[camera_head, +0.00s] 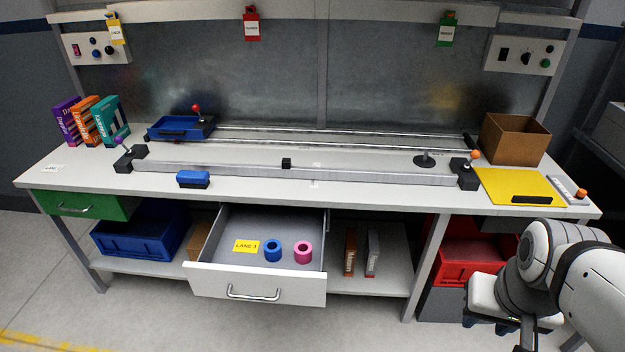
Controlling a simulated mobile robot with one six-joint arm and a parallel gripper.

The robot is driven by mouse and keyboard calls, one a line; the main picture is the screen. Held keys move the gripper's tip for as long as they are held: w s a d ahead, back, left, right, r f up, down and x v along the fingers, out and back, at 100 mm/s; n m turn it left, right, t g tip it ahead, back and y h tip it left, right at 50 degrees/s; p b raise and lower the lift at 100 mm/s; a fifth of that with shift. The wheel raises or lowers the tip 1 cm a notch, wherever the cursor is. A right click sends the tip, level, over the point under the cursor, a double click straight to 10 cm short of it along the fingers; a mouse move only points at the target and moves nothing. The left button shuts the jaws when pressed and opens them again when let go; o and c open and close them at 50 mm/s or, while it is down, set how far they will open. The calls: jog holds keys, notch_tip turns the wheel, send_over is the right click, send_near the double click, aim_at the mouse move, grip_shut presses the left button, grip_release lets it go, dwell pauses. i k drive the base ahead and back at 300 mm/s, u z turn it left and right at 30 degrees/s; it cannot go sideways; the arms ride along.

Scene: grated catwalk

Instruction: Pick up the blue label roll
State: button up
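The blue label roll (273,251) stands inside the open drawer (210,272), towards its right half. It is a short ring with a dark hole in the top. A pink roll (303,252) stands close on its right, and a yellow card (246,246) marked "LANE 3" lies on its left. My arm comes in from the right edge. My gripper (526,343) is at the lower right, far to the right of the drawer and the roll. It is partly cut off by the frame, and I cannot tell whether its fingers are open.
The workbench (240,190) overhangs the back of the drawer. A blue bin (140,238) is left of the drawer, and boxes (350,252) stand on the shelf to its right. A table leg (427,265) and red bin (465,250) lie between drawer and arm. The floor in front is clear.

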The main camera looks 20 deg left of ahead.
aim_at(272, 247)
jog(key=u, duration=0.7)
jog(key=i, duration=1.15)
jog(key=u, duration=0.9)
jog(key=k, duration=0.8)
jog(key=u, duration=0.15)
jog(key=i, duration=0.9)
jog(key=z, duration=0.05)
